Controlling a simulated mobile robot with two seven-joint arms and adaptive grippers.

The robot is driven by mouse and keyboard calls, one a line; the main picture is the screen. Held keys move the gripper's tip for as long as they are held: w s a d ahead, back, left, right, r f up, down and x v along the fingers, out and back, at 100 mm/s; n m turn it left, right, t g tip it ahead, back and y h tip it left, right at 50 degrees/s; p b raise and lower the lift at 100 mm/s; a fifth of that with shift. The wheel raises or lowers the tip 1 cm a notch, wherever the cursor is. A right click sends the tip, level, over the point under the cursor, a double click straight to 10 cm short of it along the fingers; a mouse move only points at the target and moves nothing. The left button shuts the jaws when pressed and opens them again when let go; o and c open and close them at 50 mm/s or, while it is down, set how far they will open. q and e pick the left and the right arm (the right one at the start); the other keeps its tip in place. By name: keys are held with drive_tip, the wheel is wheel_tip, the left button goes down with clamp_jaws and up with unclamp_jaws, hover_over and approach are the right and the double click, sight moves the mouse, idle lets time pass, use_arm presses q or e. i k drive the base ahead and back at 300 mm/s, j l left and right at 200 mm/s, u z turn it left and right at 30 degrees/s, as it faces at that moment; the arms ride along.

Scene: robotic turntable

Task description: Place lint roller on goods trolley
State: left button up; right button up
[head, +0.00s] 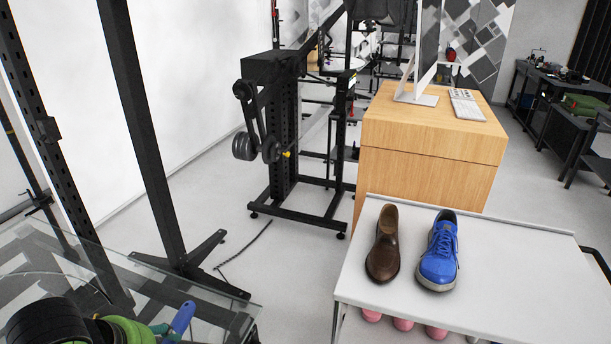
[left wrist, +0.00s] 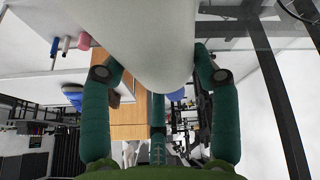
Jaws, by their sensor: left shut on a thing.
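My left gripper (head: 160,329) is at the lower left corner of the head view, over a glass table. In the left wrist view its teal fingers (left wrist: 157,62) are shut on a large white rounded thing, which I take as the lint roller (left wrist: 150,35). A blue handle-like piece (head: 183,317) shows beside the fingers in the head view; the rest is hidden. The white-topped goods trolley (head: 470,270) stands at the lower right, apart from the gripper. A brown shoe (head: 384,248) and a blue shoe (head: 438,255) stand on it. My right gripper is not in view.
The glass table (head: 215,300) has a dark frame. Several pink things (head: 402,323) sit below the trolley top. Bare trolley top lies right of the shoes. A wooden counter (head: 430,130) stands behind it, with black gym equipment (head: 283,140) left of that. Open floor separates table and trolley.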

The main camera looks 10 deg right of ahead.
sight(472, 262)
drive_tip(key=l+z, duration=0.35)
drive_tip(key=i+l+z, duration=0.15)
drive_tip(key=l+z, duration=0.2)
drive_tip(key=l, duration=0.2)
drive_tip(key=i+l+z, duration=0.1)
drive_tip(key=l+z, duration=0.2)
drive_tip(key=i+l+z, duration=0.2)
drive_tip(key=l+z, duration=0.15)
drive_tip(key=l, duration=0.15)
drive_tip(key=i+l, duration=0.15)
drive_tip(key=l, duration=0.15)
drive_tip(key=i+l, duration=0.2)
drive_tip(key=l+z, duration=0.05)
drive_tip(key=l, duration=0.05)
